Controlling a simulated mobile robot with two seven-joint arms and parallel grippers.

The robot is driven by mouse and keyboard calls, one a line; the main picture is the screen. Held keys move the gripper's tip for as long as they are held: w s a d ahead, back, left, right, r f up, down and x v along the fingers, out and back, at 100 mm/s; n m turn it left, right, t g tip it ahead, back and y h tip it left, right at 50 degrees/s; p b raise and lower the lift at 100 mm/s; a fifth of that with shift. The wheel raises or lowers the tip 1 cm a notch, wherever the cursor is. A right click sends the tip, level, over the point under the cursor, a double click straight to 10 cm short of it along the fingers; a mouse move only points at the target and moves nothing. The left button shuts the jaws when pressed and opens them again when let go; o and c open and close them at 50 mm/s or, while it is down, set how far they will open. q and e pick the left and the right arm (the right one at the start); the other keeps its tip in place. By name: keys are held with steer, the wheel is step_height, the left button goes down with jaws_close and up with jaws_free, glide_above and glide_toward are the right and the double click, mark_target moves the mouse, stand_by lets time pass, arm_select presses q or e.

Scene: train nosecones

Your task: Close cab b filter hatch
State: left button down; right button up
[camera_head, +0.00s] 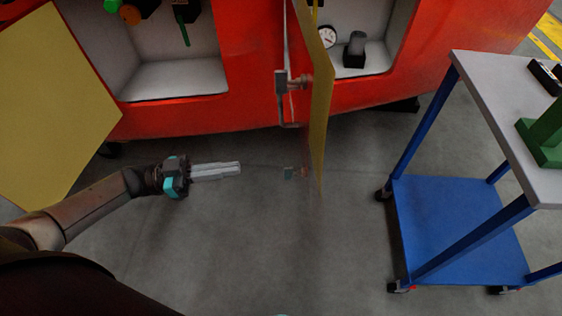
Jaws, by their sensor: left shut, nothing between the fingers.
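The red train nose (250,115) spans the top of the view, with two open compartments. A yellow hatch panel (55,100) stands open at the left, beside the left compartment (165,80). A second yellow hatch panel (321,100) stands open nearly edge-on between the compartments, in front of the right one. I cannot tell which is the filter hatch. My left gripper (239,169) is shut and empty, pointing right over the floor. It is apart from both panels, left of the edge-on one. My right gripper is out of view.
The left compartment holds green and orange fittings (130,12). The right one holds a round gauge (327,37) and a dark cylinder (355,50). A blue-framed cart (455,225) with a grey top stands at the right, carrying a green block (545,140). Floor between is clear.

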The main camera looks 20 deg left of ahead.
mark_target(307, 157)
arm_select(q)
steer(key=x, duration=1.3)
steer(key=shift+w+d+b, duration=0.15)
steer(key=shift+w+b, duration=0.1)
steer(key=shift+b, duration=0.05)
steer(key=shift+d, duration=0.1)
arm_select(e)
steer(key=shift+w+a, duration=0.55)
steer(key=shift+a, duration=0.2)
